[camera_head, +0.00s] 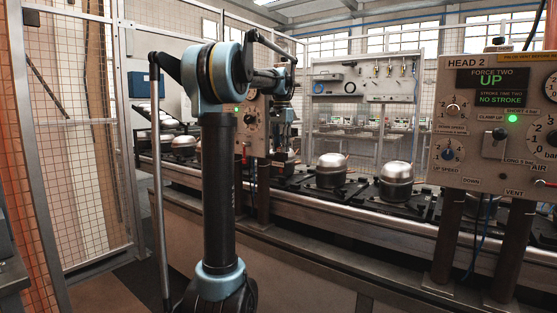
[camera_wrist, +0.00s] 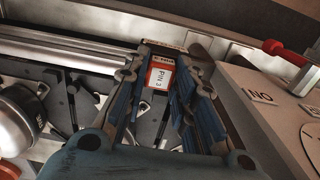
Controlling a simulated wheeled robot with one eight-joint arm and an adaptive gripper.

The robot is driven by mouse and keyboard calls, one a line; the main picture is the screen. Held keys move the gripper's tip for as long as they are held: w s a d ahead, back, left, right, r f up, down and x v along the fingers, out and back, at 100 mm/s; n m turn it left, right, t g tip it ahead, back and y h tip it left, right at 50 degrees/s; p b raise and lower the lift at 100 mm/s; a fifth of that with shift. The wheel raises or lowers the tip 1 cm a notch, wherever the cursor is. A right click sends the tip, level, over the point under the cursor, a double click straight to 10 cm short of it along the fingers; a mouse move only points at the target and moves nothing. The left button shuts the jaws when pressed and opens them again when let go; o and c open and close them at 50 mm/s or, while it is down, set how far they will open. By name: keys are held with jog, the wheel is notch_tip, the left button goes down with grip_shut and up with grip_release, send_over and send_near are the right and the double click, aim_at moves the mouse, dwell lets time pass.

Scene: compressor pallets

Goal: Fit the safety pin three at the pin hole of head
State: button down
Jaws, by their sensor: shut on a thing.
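Safety pin three shows in the wrist view as a red and white tag (camera_wrist: 160,78) lettered "PIN 3". It sits between the fingers of my gripper (camera_wrist: 166,66), which is shut on it. The pin's shank is hidden. A grey head panel (camera_wrist: 262,125) with part of a label lies close to the right of my gripper. In the head view a panel (camera_head: 257,128) stands behind my arm, partly covered by it. A second panel (camera_head: 475,110), marked "HEAD 2", stands at the right, with a green lamp and "UP" lit. I cannot make out a pin hole.
A red-tipped lever (camera_wrist: 285,52) sticks out near the panel at the upper right of the wrist view. Silver compressors (camera_head: 332,170) stand on black pallets along the conveyor rail (camera_head: 310,212). A mesh fence (camera_head: 80,130) stands at the left.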

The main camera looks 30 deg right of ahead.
jog(key=shift+r, duration=2.8)
jog(key=shift+r, duration=0.15)
jog(key=shift+r, duration=2.95)
